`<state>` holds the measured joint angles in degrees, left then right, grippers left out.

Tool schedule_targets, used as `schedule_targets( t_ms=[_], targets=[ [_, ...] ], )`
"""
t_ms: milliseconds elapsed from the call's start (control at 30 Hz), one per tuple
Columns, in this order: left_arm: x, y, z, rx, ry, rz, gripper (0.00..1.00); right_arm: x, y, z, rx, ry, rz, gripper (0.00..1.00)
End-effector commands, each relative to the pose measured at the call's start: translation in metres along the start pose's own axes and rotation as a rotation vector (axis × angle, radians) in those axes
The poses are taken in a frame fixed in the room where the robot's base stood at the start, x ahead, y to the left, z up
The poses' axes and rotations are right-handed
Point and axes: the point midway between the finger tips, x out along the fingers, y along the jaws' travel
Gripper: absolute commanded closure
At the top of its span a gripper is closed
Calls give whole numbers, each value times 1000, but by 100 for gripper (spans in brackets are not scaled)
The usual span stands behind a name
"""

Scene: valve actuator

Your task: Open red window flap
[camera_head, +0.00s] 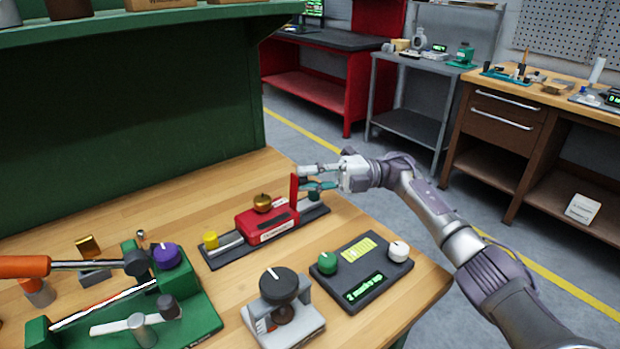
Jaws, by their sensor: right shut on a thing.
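The red window flap (294,188) stands upright at the right end of a red valve actuator (262,227). The actuator has a brass knob (262,203) on top and sits on a dark base plate on the wooden bench. My right gripper (306,178) reaches in from the right and is shut on the flap, with its fingertips at the flap's right edge. The exact contact is small and partly hidden. My left gripper is not in view.
In front stand a grey device with a dark knob (278,284), a black panel with green and white knobs (365,278), and a green fixture (190,318). A green shelf (150,20) overhangs the back left. Bare bench top lies behind the actuator.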

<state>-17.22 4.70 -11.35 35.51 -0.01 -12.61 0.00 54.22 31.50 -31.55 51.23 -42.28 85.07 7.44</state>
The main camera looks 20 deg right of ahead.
Motion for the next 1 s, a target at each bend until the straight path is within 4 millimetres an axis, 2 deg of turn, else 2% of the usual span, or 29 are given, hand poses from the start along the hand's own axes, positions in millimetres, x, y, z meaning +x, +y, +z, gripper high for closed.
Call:
schedule_targets(
  t_ms=[33,67,200,500,633,767,1000],
  targets=[
    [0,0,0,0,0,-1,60,0,-1,0,1,-2,-1,100],
    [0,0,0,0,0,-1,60,0,-1,0,1,-2,-1,73],
    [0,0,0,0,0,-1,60,0,-1,0,1,-2,-1,51],
    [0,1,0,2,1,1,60,-1,0,0,0,-2,-1,51],
    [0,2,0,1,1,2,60,-12,0,1,0,-5,-2,51],
    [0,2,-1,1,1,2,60,-36,0,1,2,-7,-2,51],
    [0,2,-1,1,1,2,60,-90,0,1,2,-7,-1,51]
  ],
)
